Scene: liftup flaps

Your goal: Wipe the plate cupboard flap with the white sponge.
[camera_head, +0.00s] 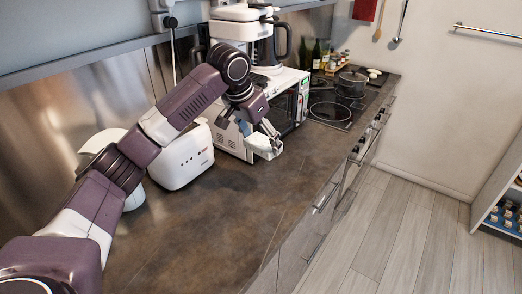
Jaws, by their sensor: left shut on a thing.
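My left gripper (270,137) reaches over the counter from the left and is shut on a small white block (262,148), which looks like the sponge. The block is in front of the white microwave, near the counter's front side; whether it touches the counter or microwave I cannot tell. A grey cupboard panel (75,30) shows at the top left, above the counter; I cannot tell if it is the plate cupboard flap or whether it is open. My right gripper is not in view.
A white toaster (183,158) stands under my left arm, beside the white microwave (291,100) with a coffee machine (262,45) on top. A pot (352,83) sits on the hob (330,112) behind. The front of the counter (215,225) is clear.

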